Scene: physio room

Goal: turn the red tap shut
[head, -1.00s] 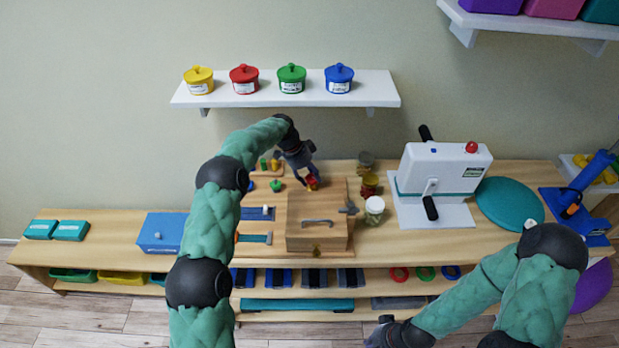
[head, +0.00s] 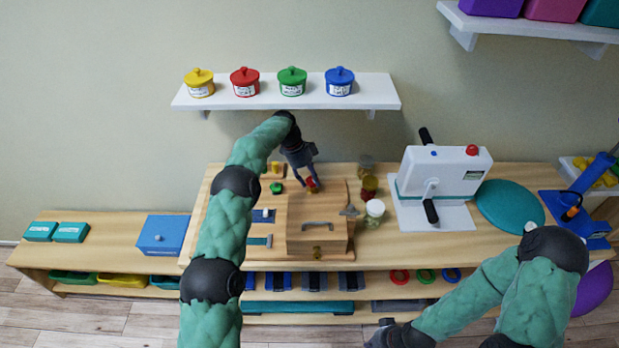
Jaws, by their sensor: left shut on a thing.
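The red tap (head: 311,184) shows as a small red piece behind the wooden box (head: 318,215) on the bench. My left gripper (head: 311,183) reaches down from above with its fingers around the red tap and is shut on it. The fingers hide part of the tap, so its exact angle is hard to tell. My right gripper (head: 374,338) is low at the bottom edge, far from the tap, in front of the bench. Its fingers are too unclear to tell open from shut.
A green tap (head: 276,188) sits left of the red one, with a yellow piece (head: 275,168) behind it. Several jars, one being a white-lidded jar (head: 375,210), stand to the right. A white crank machine (head: 444,172) is farther right. A wall shelf (head: 370,92) with coloured pots hangs above.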

